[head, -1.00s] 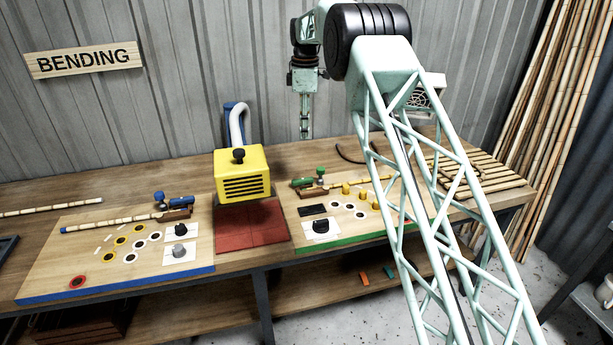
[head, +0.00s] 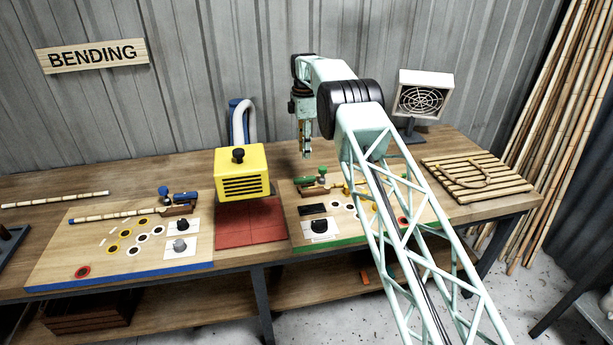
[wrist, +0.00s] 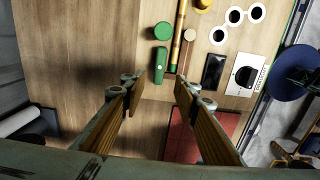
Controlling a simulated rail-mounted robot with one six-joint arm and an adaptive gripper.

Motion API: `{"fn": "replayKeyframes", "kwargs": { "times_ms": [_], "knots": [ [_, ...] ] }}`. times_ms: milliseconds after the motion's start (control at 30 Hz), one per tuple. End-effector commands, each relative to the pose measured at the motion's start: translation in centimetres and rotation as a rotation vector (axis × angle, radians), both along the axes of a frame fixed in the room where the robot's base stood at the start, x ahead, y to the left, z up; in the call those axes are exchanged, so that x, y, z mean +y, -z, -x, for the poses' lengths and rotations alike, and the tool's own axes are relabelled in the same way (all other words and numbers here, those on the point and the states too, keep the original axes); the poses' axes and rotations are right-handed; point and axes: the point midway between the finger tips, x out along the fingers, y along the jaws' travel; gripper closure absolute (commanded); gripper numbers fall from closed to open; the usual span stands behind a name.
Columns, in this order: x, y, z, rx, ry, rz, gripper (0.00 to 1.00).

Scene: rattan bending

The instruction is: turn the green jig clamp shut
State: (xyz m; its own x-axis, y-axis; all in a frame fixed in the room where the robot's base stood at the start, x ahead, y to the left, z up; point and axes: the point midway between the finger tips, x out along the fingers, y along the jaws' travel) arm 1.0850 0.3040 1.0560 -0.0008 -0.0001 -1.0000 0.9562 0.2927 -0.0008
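The green jig clamp (head: 312,179) is at the back left of the green-edged board (head: 301,246), with a green handle and a round knob. In the wrist view its green handle (wrist: 161,57) lies just beyond my fingertips, with the round green knob (wrist: 162,31) above it in the picture. A rattan pole (wrist: 179,25) runs beside the clamp. My gripper (wrist: 159,88) is open and empty, its two wood-faced fingers apart. In the head view my gripper (head: 306,148) hangs above the bench, behind the clamp, not touching it.
A yellow box (head: 242,172) stands over a red mat (head: 250,222) left of the green-edged board. A blue-edged board (head: 120,280) with a blue clamp (head: 181,196) is at left. A fan (head: 421,98) and a slatted rack (head: 478,176) are at right. My arm hides part of the green-edged board.

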Motion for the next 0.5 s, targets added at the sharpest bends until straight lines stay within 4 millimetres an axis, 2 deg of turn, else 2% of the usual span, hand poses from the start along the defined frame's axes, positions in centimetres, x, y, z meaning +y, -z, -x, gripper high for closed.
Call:
{"fn": "replayKeyframes", "kwargs": {
  "times_ms": [500],
  "knots": [
    [0.03, 0.32, -0.01, 0.0, -0.001, 0.0, 0.72]
  ]
}}
